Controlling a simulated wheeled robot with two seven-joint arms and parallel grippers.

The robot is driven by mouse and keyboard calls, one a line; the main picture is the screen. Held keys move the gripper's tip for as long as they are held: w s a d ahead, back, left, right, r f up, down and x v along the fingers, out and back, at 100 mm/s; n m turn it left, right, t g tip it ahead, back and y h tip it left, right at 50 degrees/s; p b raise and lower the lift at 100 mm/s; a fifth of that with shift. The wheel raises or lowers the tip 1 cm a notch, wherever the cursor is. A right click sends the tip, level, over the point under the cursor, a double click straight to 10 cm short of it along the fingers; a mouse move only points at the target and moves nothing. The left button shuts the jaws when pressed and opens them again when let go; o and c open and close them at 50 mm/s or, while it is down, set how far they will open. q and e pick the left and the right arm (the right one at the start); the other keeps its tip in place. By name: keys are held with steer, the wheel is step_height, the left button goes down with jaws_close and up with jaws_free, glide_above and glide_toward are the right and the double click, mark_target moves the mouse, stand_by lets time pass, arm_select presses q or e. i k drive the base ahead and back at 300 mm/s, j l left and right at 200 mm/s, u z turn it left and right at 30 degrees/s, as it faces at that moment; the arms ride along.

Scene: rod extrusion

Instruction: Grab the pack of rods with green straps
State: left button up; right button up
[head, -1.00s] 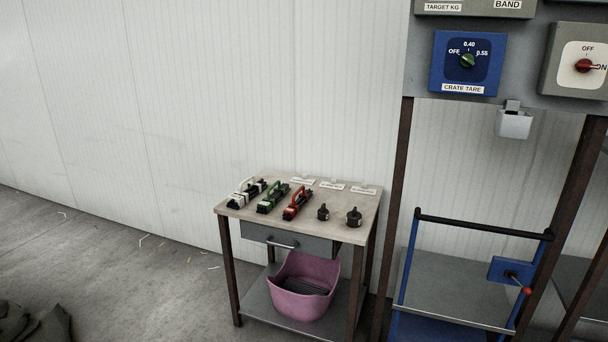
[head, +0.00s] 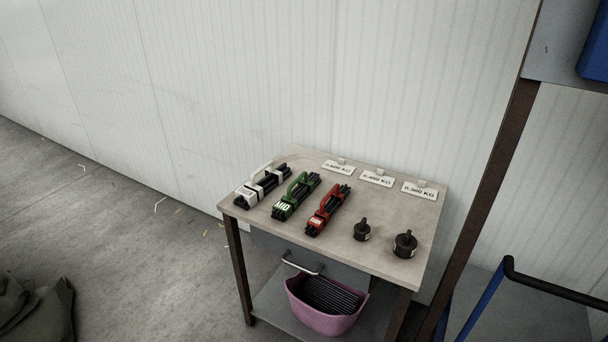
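The pack of black rods with green straps (head: 297,196) lies on the small table (head: 390,252). It has a green carry handle on top and a green label at its near end. It is the middle one of three packs. The white-strapped pack (head: 262,185) lies to its left and the red-strapped pack (head: 327,210) to its right, with small gaps between them. Neither of my grippers shows in the head view.
Two dark weights (head: 405,244) stand on the table's right part. White label cards (head: 377,179) line its back edge. A pink bin (head: 326,322) with dark rods sits below. A blue-framed cart (head: 484,300) is at right, a dark sack (head: 36,308) at lower left.

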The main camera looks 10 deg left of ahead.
mark_target(282, 210)
steer(key=i, duration=0.85)
